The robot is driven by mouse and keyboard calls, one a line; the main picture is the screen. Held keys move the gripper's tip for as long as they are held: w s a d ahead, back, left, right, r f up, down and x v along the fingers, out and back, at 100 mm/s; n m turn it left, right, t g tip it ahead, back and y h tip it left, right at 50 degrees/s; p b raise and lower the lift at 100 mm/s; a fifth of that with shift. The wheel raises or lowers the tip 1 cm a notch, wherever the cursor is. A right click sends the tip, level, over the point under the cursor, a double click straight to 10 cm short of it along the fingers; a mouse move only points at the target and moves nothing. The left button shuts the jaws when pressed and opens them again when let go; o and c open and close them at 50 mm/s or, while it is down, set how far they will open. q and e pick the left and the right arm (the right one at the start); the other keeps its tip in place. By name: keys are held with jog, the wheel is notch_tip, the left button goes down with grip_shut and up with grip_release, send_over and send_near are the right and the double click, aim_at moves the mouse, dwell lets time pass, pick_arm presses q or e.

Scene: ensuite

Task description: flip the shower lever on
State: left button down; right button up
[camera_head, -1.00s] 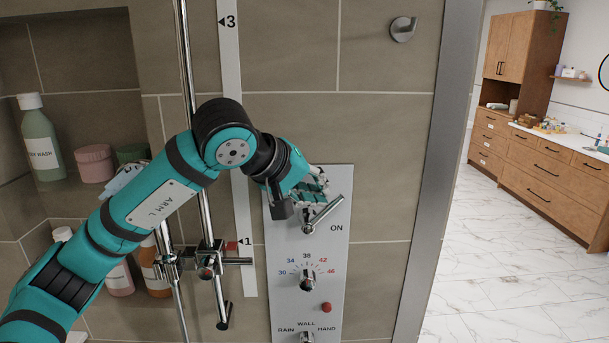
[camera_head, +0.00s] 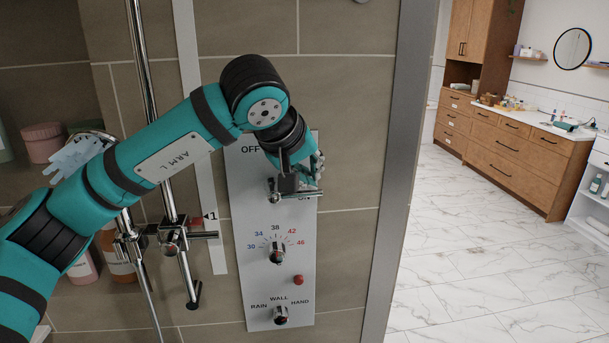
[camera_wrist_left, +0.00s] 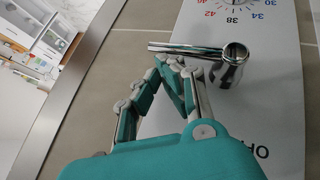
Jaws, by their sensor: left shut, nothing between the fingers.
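The shower lever (camera_head: 274,190) is a chrome handle on the grey control panel (camera_head: 240,215). Its bar now points right, about level, across the ON label, which is partly covered. The lever also shows in the left wrist view (camera_wrist_left: 185,49), where the panel appears upside down. My left gripper (camera_head: 312,178) is shut and empty, at the upper side of the bar. In the left wrist view its fingertips (camera_wrist_left: 178,65) are close against the bar; I cannot tell whether they touch. The OFF label sits at the panel's upper left. My right gripper is not in view.
Below the lever are a temperature knob (camera_head: 277,253), a red button (camera_head: 298,280) and a selector knob (camera_head: 281,315). Chrome shower rails (camera_head: 150,90) stand left, behind my left arm. A metal edge (camera_head: 396,150) bounds the wall at right; open marble floor (camera_head: 480,260) lies beyond.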

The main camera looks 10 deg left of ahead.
pick_arm(q)
jog(key=shift+f, duration=0.1)
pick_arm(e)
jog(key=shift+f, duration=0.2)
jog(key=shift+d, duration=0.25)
pick_arm(q)
jog(key=s+d+r+p, duration=0.1)
jog(key=s+r+p, duration=0.3)
jog(key=r, duration=0.4)
jog(key=shift+s+d+r, duration=0.15)
jog(key=shift+s+d, duration=0.25)
jog(key=shift+s, duration=0.3)
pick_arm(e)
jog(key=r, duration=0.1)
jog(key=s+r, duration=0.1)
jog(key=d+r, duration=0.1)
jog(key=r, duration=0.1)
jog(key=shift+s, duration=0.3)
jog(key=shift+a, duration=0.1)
